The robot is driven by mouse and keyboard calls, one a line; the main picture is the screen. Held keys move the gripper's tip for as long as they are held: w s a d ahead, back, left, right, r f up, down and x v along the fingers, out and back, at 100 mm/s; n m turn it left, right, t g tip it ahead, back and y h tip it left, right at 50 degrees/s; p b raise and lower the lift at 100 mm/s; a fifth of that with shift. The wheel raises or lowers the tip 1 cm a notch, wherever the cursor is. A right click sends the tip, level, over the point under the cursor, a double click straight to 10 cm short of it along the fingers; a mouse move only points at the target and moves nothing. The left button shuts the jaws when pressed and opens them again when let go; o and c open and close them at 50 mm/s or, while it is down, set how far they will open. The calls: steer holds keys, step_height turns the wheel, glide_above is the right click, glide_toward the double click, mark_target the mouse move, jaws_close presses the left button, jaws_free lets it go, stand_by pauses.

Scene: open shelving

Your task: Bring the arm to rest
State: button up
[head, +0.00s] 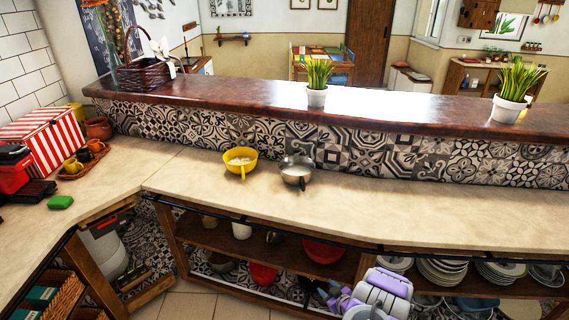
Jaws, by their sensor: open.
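My arm, white and lavender, shows folded low at the bottom centre-right of the head view, in front of the lower shelves. My gripper (314,289) is the small dark end at the arm's left side. It is open, and I see nothing held in it. It is below the beige counter (440,210) and apart from the things on it. Its fingertips are small and hard to make out against the dark shelf.
Below are a red bowl (323,251) and stacked plates (442,270). Potted plants (317,97) stand on the raised ledge (410,105). A striped box (45,135) is at left. The counter's right side is clear.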

steer(key=w+a+r+m+g+h, duration=0.1)
steer(key=w+a+r, duration=0.1)
steer(key=r, duration=0.8)
steer(key=w+a+r+m+g+h, duration=0.1)
steer(key=a+r+m+g, duration=0.1)
steer(key=r, duration=0.8)
steer(key=s+a+r+g+h, duration=0.1)
steer(key=s+r+g, duration=0.1)
steer(key=s+r, duration=0.55)
steer(key=s+d+r+m+g+h, duration=0.2)
steer(key=s+r+g, duration=0.2)
steer(key=s+r, duration=1.1)
steer(key=s+r+m+g, duration=0.1)
steer(key=s+r+g, duration=0.1)
steer(key=s, duration=1.2)
steer(key=s+r+m+g, duration=0.2)
steer(key=s, duration=1.3)
steer(key=shift+r, duration=0.4)
